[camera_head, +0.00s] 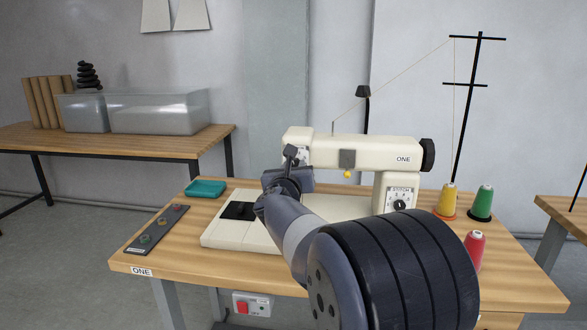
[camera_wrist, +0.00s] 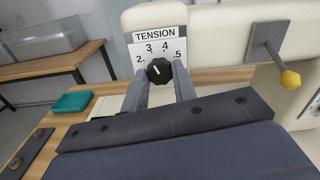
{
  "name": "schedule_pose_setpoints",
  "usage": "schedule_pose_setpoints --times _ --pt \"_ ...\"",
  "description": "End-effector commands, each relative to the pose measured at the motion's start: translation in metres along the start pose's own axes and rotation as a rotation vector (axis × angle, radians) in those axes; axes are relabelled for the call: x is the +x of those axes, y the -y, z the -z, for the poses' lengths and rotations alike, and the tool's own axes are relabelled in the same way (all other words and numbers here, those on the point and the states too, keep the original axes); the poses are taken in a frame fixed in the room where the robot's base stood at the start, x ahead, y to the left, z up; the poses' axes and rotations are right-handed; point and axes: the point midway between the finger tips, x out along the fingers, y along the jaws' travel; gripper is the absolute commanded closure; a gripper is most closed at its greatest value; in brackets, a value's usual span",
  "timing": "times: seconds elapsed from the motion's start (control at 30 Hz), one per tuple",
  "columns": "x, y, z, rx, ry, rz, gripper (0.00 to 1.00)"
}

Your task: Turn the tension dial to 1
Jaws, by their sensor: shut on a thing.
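The tension dial (camera_wrist: 159,71) is a small black knob with a white mark, below a white plate (camera_wrist: 158,37) lettered TENSION on the cream sewing machine (camera_head: 366,152). The numbers 2, 3, 4 and 5 show around it; 1 is not visible, and the finger covers the plate's lower left. The white mark seems to point up and slightly left, near 3. My gripper (camera_wrist: 159,77) is shut on the dial, one finger on each side. In the head view my gripper (camera_head: 291,156) is at the left end of the machine's head and mostly hides the dial.
A stitch dial (camera_head: 399,205) is on the machine's column. A yellow-tipped lever (camera_wrist: 289,79) sticks out right of my gripper. A teal tray (camera_head: 206,188) and a dark button panel (camera_head: 158,230) lie on the table's left. Thread spools (camera_head: 446,201) stand at the right.

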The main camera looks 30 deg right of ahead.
Motion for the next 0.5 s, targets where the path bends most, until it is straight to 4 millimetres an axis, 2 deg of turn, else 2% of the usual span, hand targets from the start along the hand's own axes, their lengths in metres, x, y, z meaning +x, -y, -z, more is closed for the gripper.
schedule_pose_setpoints --times 0.27,0.5 --pt "-0.0001 -0.0002 -0.0005 -0.114 0.000 -0.001 0.96" --pt "0.0000 -0.0003 -0.0012 -0.316 0.000 -0.001 0.96"
